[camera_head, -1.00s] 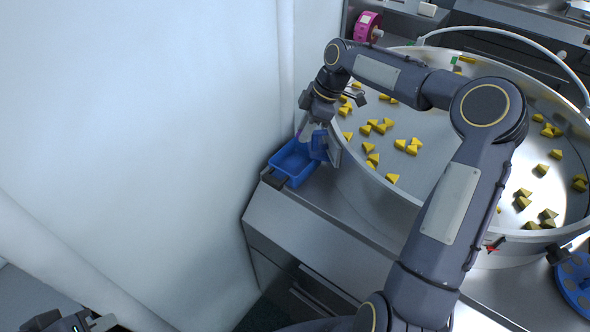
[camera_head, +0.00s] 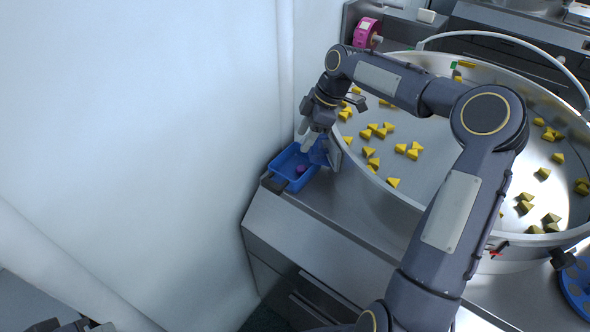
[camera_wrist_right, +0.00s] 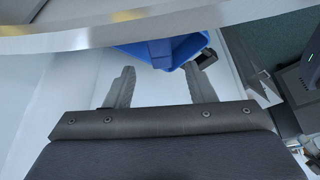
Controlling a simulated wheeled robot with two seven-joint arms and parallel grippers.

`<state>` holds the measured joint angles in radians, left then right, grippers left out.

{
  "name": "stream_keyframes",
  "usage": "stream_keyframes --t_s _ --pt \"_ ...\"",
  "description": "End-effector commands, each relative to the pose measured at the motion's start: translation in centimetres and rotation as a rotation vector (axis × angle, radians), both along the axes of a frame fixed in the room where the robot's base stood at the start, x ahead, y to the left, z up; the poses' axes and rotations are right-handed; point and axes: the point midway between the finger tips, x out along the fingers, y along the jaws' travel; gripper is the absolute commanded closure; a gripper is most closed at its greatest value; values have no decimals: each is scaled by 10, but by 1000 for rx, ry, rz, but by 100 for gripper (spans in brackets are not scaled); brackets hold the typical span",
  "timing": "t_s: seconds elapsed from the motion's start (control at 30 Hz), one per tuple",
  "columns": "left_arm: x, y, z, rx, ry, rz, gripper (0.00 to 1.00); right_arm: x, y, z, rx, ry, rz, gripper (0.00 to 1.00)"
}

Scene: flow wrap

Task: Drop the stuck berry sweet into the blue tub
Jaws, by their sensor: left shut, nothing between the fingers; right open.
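The blue tub (camera_head: 275,180) stands on the steel machine top beside the large round bowl. The berry sweet, a small purple piece (camera_head: 301,169), lies inside the tub. My right gripper (camera_head: 308,146) is open and empty above the tub, its fingers pointing down. In the right wrist view, my open fingers (camera_wrist_right: 161,75) are spread with nothing between them, and part of the blue tub (camera_wrist_right: 190,48) shows beyond; the sweet is not visible there. My left gripper (camera_head: 88,327) is shut and empty at the bottom left edge, mostly cut off.
The large steel bowl (camera_head: 400,197) holds several yellow sweets, and its rim is close to the right of the tub. A pink reel (camera_head: 366,32) stands behind. A blue disc (camera_head: 574,290) is at the right edge. A white curtain-like wall is at the left.

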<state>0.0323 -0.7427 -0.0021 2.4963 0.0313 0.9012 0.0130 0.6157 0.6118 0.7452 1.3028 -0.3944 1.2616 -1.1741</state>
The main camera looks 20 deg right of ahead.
Motion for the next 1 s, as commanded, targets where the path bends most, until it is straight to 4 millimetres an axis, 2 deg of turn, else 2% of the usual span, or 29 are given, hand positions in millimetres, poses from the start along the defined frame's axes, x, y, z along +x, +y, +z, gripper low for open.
stream_keyframes --t_s 0.3,0.4,0.9,1.0 --pt "0 0 -5 0 0 0 100 -5 -20 49 -2 -4 -3 50" --pt "0 0 -6 0 0 0 100 -7 -23 59 -1 -3 -1 50" --pt "0 0 -6 0 0 0 100 -8 -25 65 -1 0 0 50" --pt "0 0 -6 0 0 0 100 -14 -21 70 -14 1 -15 50"
